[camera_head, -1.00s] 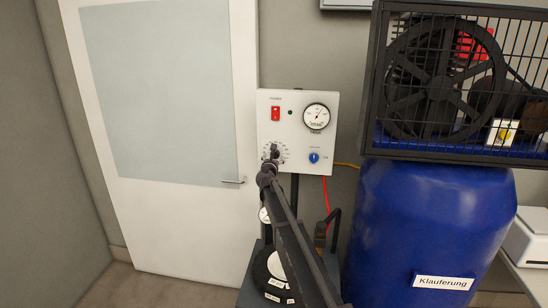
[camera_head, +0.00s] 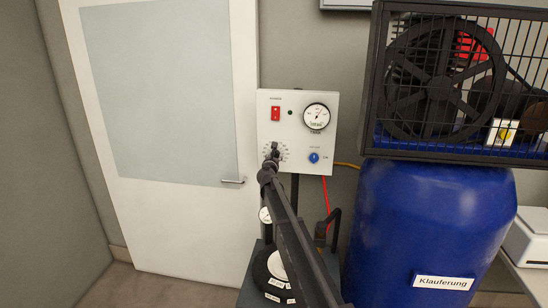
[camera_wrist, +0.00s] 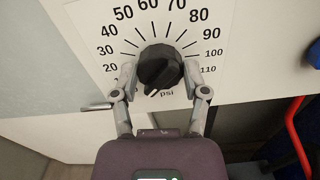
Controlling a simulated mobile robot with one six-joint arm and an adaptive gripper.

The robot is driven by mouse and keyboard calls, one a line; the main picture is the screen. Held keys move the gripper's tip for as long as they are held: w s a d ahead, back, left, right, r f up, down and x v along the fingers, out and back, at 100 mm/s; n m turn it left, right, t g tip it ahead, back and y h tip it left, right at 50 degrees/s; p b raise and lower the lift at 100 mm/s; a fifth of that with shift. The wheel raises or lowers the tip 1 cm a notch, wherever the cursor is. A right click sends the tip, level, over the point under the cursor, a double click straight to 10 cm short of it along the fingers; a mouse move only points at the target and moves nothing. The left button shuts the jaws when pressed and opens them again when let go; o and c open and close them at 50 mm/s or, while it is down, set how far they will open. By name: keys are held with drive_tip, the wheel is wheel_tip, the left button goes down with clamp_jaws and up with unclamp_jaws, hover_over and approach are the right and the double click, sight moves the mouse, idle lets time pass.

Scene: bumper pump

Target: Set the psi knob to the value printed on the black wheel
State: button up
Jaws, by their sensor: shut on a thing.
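The black psi knob (camera_wrist: 159,67) sits on the white panel inside a printed scale from about 20 to 110. My gripper (camera_wrist: 160,78) is shut on it, with one grey finger on the left side and one on the right. A small white mark shows at the knob's lower edge, left of the "psi" print; its exact reading is unclear. In the head view my gripper (camera_head: 273,154) covers much of the knob and dial. The black wheel (camera_head: 262,271) is low in the head view, with a white centre and white labels too small to read.
The control panel (camera_head: 262,128) carries a red switch (camera_head: 276,114), a round gauge (camera_head: 316,117) and a blue knob (camera_head: 314,157). A blue tank (camera_head: 425,220) stands to the right under a caged fan (camera_head: 440,85). A red hose (camera_wrist: 297,135) runs right of my gripper.

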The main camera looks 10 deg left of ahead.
drive_tip(key=shift+m, duration=0.4)
drive_tip(key=m, duration=0.5)
drive_tip(key=shift+w+m, duration=0.1)
drive_tip(key=shift+m, duration=0.2)
drive_tip(key=m, duration=0.6)
drive_tip(key=shift+m, duration=0.4)
drive_tip(key=o, duration=1.1)
drive_tip(key=shift+d, duration=0.1)
drive_tip(key=shift+o, duration=0.2)
drive_tip(key=shift+f, duration=0.1)
